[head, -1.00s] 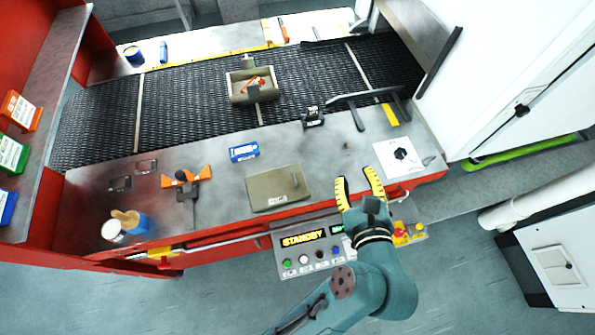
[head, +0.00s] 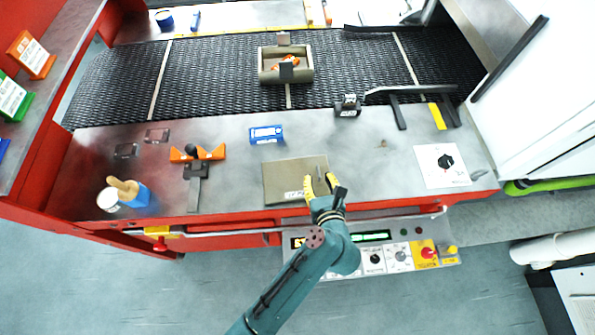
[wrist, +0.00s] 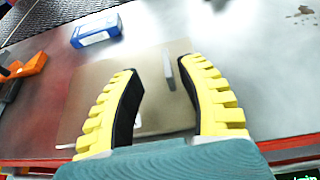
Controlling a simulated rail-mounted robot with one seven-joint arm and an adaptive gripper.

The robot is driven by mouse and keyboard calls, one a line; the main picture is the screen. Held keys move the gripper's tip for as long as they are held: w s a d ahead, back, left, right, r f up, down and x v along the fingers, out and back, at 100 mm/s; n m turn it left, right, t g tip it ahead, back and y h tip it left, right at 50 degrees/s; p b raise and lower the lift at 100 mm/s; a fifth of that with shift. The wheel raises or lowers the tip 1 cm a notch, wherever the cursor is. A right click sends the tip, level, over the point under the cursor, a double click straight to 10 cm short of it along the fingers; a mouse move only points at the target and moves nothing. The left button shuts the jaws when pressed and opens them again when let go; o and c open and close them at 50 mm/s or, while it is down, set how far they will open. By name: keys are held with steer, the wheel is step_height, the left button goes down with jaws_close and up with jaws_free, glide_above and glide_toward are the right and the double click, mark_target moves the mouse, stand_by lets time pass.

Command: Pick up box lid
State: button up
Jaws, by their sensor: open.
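The box lid (head: 283,180) is a flat olive-tan panel lying on the metal worktop near its front edge. A small upright grey tab stands on it, and this tab (wrist: 168,70) shows between my fingers in the wrist view. My gripper (head: 319,182) is over the right part of the lid, with yellow ridged fingers apart and nothing between them in firm contact. The wrist view shows the open fingers (wrist: 163,82) on either side of the tab and the lid (wrist: 92,95) beneath. The lid's near part is partly hidden by my fingers.
An olive open box (head: 265,66) with orange contents sits on the mesh belt (head: 215,80). A blue carton (head: 266,134) lies behind the lid. An orange-handled clamp (head: 196,154) is to the left. A black bracket (head: 348,107) stands behind right. The worktop right of the lid is fairly clear.

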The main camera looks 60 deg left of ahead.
mark_target(320, 175)
steer(key=x, duration=0.3)
steer(key=b+x, duration=0.1)
steer(key=shift+w+d+f, duration=0.1)
steer(key=shift+w+f, duration=0.25)
steer(key=shift+f, duration=0.05)
steer(key=shift+w+a+f, duration=0.1)
steer(key=shift+a, duration=0.2)
jaws_close()
